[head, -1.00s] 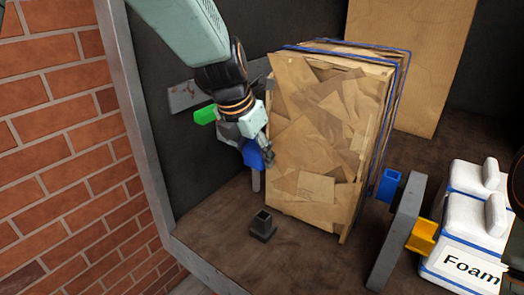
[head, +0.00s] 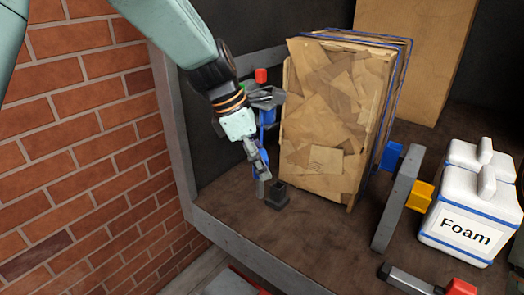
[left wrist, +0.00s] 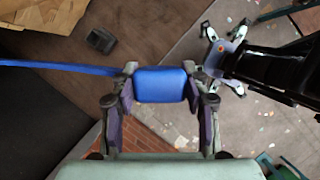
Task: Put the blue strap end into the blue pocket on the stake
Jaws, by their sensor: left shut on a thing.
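My left gripper (head: 262,180) is shut on the blue strap end (left wrist: 160,85), a flat blue block between the fingers in the left wrist view. The blue strap (left wrist: 60,67) runs from it to the left. In the head view the gripper is in front of the bale's left edge, close to a small dark socket. The blue pocket (head: 391,156) sits on the grey upright stake (head: 397,200) right of the bale, well apart from the gripper. The strap end is partly hidden by the fingers in the head view.
The cardboard bale (head: 322,130) stands between gripper and stake, with blue straps (head: 393,95) around it. The dark socket (head: 277,196) is on the floor. A yellow pocket (head: 419,195), a white Foam container (head: 463,225) and a red-ended bar (head: 420,281) are at right.

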